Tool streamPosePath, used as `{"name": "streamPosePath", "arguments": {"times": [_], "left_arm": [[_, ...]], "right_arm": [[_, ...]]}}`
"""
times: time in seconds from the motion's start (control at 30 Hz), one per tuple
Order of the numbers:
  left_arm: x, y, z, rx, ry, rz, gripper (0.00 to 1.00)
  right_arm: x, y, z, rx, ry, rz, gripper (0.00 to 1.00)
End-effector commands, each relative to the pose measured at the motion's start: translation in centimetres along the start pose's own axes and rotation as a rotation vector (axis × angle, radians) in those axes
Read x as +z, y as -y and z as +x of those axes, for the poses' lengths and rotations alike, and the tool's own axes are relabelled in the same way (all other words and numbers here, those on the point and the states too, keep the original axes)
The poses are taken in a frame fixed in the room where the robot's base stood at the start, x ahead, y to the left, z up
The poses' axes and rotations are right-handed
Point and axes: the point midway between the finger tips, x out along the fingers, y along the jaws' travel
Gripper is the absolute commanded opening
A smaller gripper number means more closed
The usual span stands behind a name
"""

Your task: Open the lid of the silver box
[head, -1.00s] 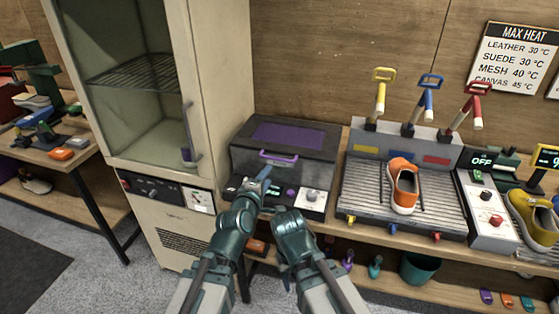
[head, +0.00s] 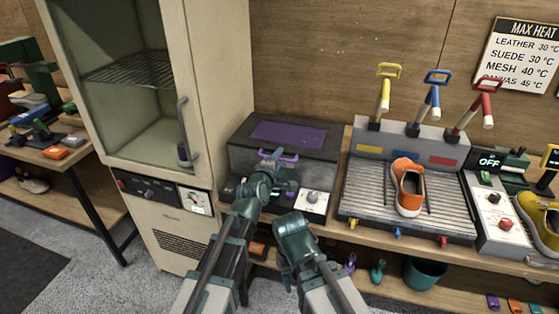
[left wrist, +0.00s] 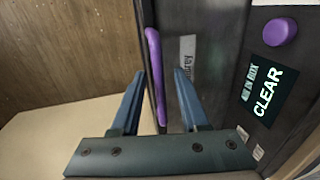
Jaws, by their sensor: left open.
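The silver box (head: 248,163) looks dark grey, with a purple panel on its lid (head: 328,139) and a purple handle (head: 290,158) at the front. The lid is shut. My left gripper (head: 272,155) is at the left part of the handle. In the left wrist view, the fingers of my left gripper (left wrist: 158,73) are apart, with the purple handle (left wrist: 153,60) running between them; I see no clear grip on it. My right arm hangs lower, in front of the bench; its fingers cannot be made out.
A cream cabinet (head: 225,70) with a glass door stands left of the box. To the right, a ribbed tray (head: 365,205) holds an orange sneaker (head: 409,188), with yellow, blue and red levers behind. A control panel (head: 313,200) lies in front of the box.

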Motion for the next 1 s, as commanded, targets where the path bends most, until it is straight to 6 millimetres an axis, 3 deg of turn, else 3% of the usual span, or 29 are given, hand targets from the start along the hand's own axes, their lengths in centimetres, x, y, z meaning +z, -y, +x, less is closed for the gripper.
{"name": "streamPosePath", "arguments": {"times": [0.3,0.53,1.0], "left_arm": [[0.04,-0.01,0.31,0.0,0.0,-0.001,0.43],[0.04,0.0,0.3,0.0,0.0,0.0,0.01],[0.04,0.01,0.29,0.0,0.0,0.0,0.0]], "right_arm": [[0.0,0.01,0.06,0.0,0.0,0.0,0.5],[0.0,0.01,0.06,0.0,0.0,0.0,0.5],[0.0,0.01,0.07,0.0,0.0,0.0,0.5]]}}
